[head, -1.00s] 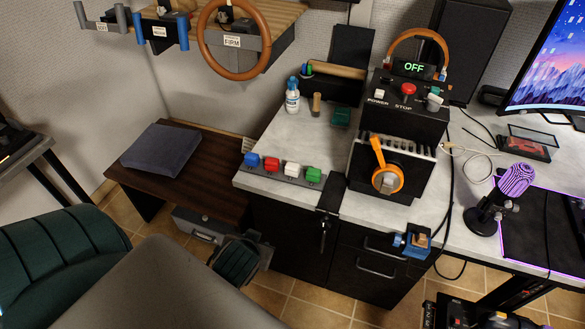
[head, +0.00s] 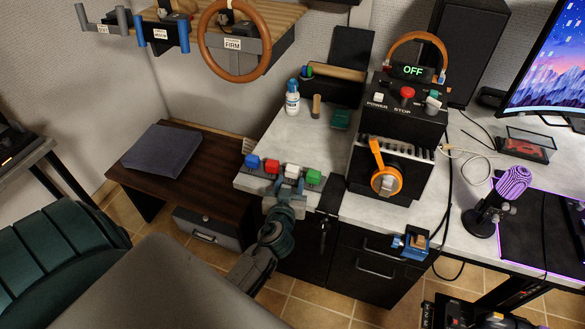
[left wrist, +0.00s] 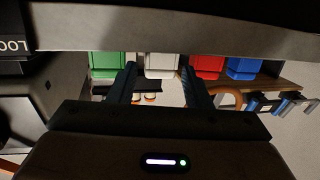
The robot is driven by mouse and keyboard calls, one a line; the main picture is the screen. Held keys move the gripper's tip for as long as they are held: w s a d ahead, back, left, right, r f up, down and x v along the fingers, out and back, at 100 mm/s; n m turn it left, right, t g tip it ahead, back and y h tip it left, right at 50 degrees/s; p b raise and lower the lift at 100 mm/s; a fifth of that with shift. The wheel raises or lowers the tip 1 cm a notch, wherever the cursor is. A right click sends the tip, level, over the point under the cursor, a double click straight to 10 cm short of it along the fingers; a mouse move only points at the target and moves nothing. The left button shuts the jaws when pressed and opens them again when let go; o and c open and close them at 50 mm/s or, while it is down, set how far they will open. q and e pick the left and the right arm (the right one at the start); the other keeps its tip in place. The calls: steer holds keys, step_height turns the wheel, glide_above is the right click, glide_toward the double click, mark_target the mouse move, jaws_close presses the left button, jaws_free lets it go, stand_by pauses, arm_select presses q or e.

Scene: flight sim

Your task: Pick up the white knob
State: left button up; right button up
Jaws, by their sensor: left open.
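The white knob (head: 292,171) stands in a row on the grey strip at the desk's front left edge, between the red knob (head: 272,166) and the green knob (head: 314,176). My left gripper (head: 286,187) is open and empty, just in front of the white knob. In the left wrist view the white knob (left wrist: 160,62) lies between the lines of the two open fingers (left wrist: 158,74). The fingertips reach about its lower edge; I cannot tell whether they are around it. My right gripper is not in view.
A blue knob (head: 252,161) ends the row at left. The black control box (head: 405,125) with an orange lever (head: 377,160) stands to the right. A small bottle (head: 292,98) stands behind. A brown bench (head: 160,195) is lower at left.

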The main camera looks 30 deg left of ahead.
mark_target(292, 174)
arm_select(q)
steer(key=shift+w+a+r+p, duration=0.1)
steer(key=shift+w+a+p, duration=0.2)
steer(key=shift+w, duration=0.25)
steer(key=p+x, duration=0.1)
steer(key=x, duration=0.2)
steer(key=shift+w+a, duration=0.1)
steer(key=shift+w, duration=0.15)
steer(key=shift+w+a+f, duration=0.2)
steer(key=shift+w+f, duration=0.05)
steer(key=shift+w, duration=0.15)
steer(key=c, duration=0.6)
